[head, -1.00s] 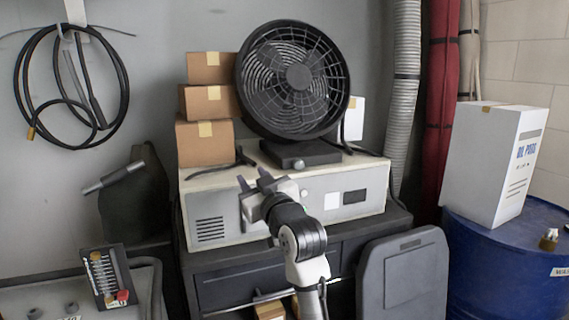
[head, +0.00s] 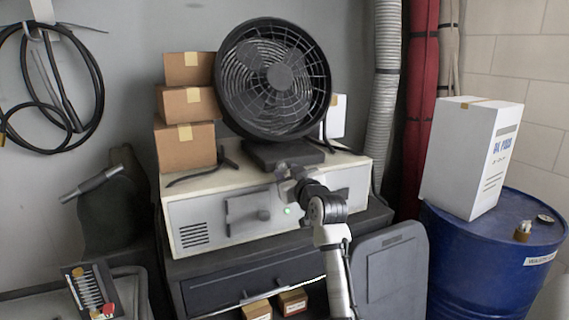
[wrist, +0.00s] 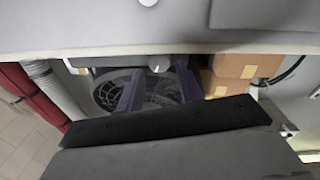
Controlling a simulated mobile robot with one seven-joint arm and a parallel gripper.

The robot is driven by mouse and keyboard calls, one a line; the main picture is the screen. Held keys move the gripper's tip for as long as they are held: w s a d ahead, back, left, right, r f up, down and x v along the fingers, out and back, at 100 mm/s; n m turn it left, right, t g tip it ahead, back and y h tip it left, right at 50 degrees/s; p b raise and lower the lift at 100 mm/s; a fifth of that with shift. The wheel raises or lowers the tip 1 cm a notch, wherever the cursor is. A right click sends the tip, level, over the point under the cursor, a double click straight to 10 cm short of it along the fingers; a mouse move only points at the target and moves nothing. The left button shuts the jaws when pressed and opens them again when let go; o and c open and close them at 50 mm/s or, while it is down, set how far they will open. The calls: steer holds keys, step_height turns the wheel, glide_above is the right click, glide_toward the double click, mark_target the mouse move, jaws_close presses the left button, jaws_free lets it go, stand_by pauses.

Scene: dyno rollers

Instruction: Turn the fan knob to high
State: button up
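The black round fan (head: 275,78) stands upright on its dark base (head: 288,154) on top of a beige cabinet. In the wrist view the fan (wrist: 112,92) appears upside down behind my fingers. A small pale round spot, perhaps the fan knob (wrist: 157,68), shows at the base between the fingers. The knob cannot be made out in the head view. My gripper (head: 285,170) is just in front of the fan base, near the cabinet's front top edge. In the wrist view my gripper (wrist: 160,86) is open, its two fingers apart with nothing between them.
The beige cabinet (head: 205,205) has a grey front panel with a protruding grey handle (head: 264,214) and a green light. Stacked cardboard boxes (head: 187,145) stand left of the fan. A white box (head: 470,160) sits on a blue drum (head: 490,260) at right.

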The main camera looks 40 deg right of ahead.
mark_target(281, 167)
steer(key=shift+p+x, duration=0.3)
steer(key=shift+x, duration=1.1)
steer(key=shift+c, duration=0.3)
steer(key=c, duration=0.7)
steer(key=shift+o, duration=0.2)
steer(key=shift+w+m, duration=0.1)
steer(key=shift+m, duration=1.1)
steer(key=shift+m+p, duration=0.3)
steer(key=shift+m, duration=0.8)
steer(key=shift+d, duration=0.1)
steer(key=o, duration=0.7)
